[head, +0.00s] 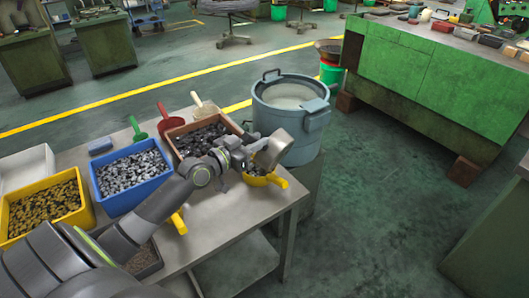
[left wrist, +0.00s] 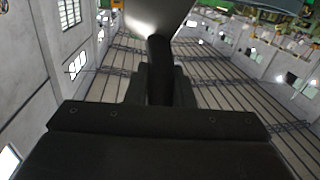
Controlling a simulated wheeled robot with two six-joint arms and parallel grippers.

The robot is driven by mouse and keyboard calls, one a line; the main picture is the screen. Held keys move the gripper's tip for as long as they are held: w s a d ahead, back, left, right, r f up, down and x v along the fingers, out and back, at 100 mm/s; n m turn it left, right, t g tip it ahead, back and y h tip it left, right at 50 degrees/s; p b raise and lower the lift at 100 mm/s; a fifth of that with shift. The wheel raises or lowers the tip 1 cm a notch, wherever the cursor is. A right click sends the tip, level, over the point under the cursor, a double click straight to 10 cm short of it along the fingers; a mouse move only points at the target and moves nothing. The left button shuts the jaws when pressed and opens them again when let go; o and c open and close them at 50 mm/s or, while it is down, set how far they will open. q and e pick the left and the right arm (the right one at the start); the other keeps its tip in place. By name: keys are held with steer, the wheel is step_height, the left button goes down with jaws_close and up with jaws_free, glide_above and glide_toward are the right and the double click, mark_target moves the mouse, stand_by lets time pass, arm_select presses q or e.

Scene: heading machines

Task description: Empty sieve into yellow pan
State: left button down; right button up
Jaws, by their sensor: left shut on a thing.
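My left gripper (head: 238,157) is shut on the handle of the sieve (head: 272,149). The sieve's metal bowl is tipped steeply on edge; whether anything is left in it cannot be told. The yellow pan (head: 278,182) sits directly below the sieve at the table's right end, partly hidden by it, with some dark pieces showing inside. In the left wrist view my gripper (left wrist: 158,82) grips the dark handle, and the pale sieve bowl (left wrist: 158,14) shows at the top edge. My right gripper is in neither view.
On the table (head: 232,210) stand a brown bin (head: 176,151), a blue bin (head: 122,202) and a yellow bin (head: 88,214) of small parts. A grey-blue tub (head: 300,122) stands close behind the pan. Red (head: 163,112) and green (head: 136,130) scoops lie behind the bins.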

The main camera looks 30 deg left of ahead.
arm_select(q)
steer(key=shift+w+a+f+n+b, duration=0.1)
steer(key=shift+a+f+n+b, duration=0.15)
steer(key=shift+a+n+b, duration=0.75)
steer(key=shift+w+a+f+n+b, duration=0.1)
steer(key=shift+a+f+n+b, duration=0.1)
steer(key=shift+a+n+b, duration=0.8)
steer(key=shift+m+b, duration=0.3)
steer(key=shift+b, duration=0.1)
